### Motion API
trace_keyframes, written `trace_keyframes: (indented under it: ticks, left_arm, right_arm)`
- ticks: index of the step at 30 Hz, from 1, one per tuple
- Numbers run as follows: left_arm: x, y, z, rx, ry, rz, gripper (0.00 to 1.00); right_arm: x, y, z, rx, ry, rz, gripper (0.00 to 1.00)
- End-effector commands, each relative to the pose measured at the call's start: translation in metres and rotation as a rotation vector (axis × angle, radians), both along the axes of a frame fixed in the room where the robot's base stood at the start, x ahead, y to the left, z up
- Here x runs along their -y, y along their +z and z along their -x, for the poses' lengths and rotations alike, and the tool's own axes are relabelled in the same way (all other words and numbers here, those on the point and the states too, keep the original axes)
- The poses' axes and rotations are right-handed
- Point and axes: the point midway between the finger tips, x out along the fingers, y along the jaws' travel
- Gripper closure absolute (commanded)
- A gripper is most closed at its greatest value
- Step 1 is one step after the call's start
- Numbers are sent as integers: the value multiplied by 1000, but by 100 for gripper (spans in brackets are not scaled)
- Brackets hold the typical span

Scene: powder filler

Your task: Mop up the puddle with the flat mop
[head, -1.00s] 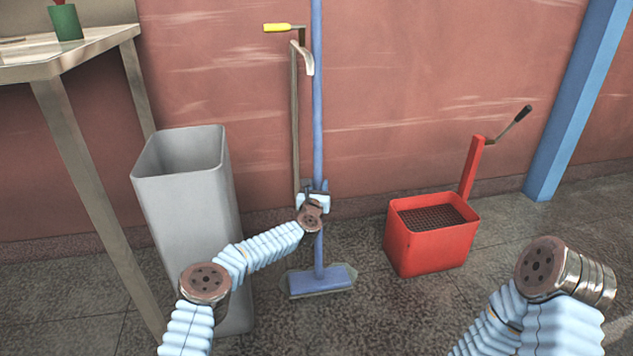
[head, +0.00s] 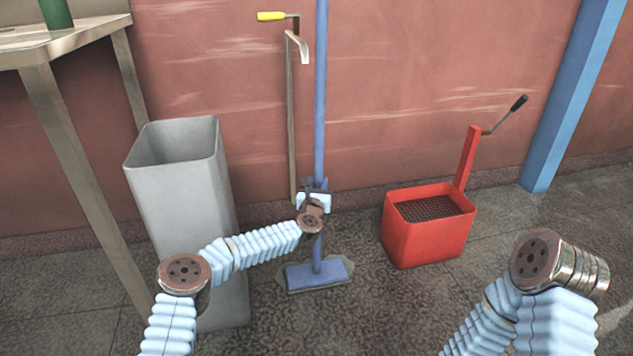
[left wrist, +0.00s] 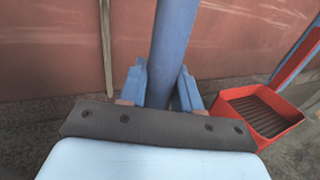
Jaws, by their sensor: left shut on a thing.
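The flat mop has a long blue handle (head: 320,100) and a blue head (head: 316,274) with a grey pad edge. It stands upright with its head on the dark floor. My left gripper (head: 316,188) is shut on the handle, low down above the head. In the left wrist view the handle (left wrist: 172,50) passes between the two fingers (left wrist: 160,88). The right arm shows at lower right, but its gripper is out of view. I cannot make out a clear puddle; only a pale patch shows at the right edge of the floor.
A red wringer bucket (head: 427,237) with a lever stands right of the mop. A grey bin (head: 185,200) and a table (head: 65,42) stand at left. A metal crank rod (head: 291,120) with a yellow grip is behind. A blue post (head: 565,110) is at right.

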Motion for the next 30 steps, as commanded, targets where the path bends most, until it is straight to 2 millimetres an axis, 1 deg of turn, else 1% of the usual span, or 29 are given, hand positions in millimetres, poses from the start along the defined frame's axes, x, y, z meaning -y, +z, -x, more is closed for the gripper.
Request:
trace_keyframes:
  ticks: [1,5,11,14,25,30]
  left_arm:
    - [4,-9,4,-15,-9,1,100]
    - [5,-10,5,-15,-8,3,100]
    - [5,-11,1,-14,-8,4,100]
    - [5,-9,1,-14,-9,5,100]
    - [16,-8,29,-16,-12,7,100]
    - [19,-7,37,-15,-11,8,100]
  right_arm:
    - [0,-1,0,0,0,0,43]
    - [0,-2,0,0,0,0,43]
    - [0,-13,0,0,0,0,43]
    - [0,-13,0,0,0,0,43]
    - [0,-12,0,0,0,0,43]
    - [0,-12,0,0,0,0,43]
